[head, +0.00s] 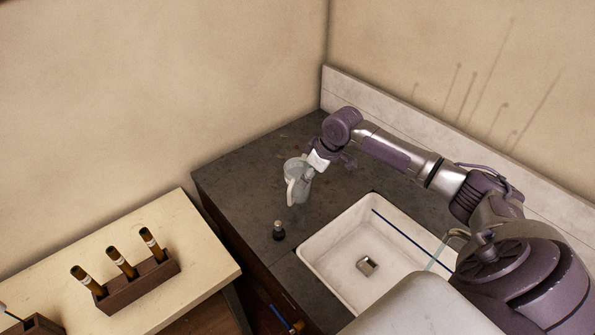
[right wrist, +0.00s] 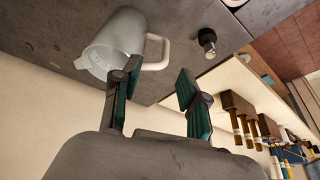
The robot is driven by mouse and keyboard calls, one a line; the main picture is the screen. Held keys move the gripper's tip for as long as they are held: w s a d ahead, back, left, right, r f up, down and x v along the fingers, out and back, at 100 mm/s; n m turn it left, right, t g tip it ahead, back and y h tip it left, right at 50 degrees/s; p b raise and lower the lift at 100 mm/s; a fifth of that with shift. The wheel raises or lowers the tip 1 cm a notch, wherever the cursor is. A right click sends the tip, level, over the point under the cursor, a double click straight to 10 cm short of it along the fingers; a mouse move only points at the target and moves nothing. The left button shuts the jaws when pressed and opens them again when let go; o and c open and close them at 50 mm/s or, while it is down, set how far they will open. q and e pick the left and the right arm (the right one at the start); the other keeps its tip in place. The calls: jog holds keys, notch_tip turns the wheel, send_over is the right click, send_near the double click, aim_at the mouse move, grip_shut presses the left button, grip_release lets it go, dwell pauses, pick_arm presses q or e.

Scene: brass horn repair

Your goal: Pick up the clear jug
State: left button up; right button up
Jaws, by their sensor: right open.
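The clear jug (head: 300,181) stands on the dark counter near the back corner, its pale handle (head: 291,192) toward the front left. In the right wrist view the jug (right wrist: 112,40) is at the upper left, with its handle (right wrist: 163,50) beyond the gap between my fingertips. My right gripper (head: 317,163) is at the jug's upper right side in the head view, hiding part of it. In the right wrist view my right gripper (right wrist: 159,78) is open and empty; whether a finger touches the jug is unclear. My left gripper is not in view.
A small dark bottle (head: 278,231) stands on the counter (head: 245,185) in front of the jug. A white sink (head: 338,258) with a tap (head: 452,236) lies to the right. A cream table (head: 185,212) at left bears a wooden rack (head: 137,284) of tools. Walls close the back.

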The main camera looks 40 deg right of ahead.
notch_tip(320, 180, down, 2)
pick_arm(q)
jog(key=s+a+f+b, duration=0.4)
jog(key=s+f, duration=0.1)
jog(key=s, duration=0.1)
pick_arm(e)
send_near(291, 205)
jog(key=f, duration=0.1)
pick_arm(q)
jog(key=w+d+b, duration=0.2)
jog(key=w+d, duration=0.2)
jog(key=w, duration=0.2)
pick_arm(e)
jog(key=b+x, duration=0.1)
jog(key=x, duration=0.1)
jog(key=w+b+x, duration=0.1)
jog(key=b+x, duration=0.3)
jog(key=shift+w+a, duration=0.2)
jog(key=shift+w, duration=0.1)
jog(key=shift+s+r, duration=0.1)
jog(key=shift+r, duration=0.1)
jog(key=shift+c, duration=0.3)
jog(key=c, duration=0.5)
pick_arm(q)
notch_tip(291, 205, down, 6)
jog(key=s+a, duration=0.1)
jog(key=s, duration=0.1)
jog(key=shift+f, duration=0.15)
pick_arm(e)
grip_shut()
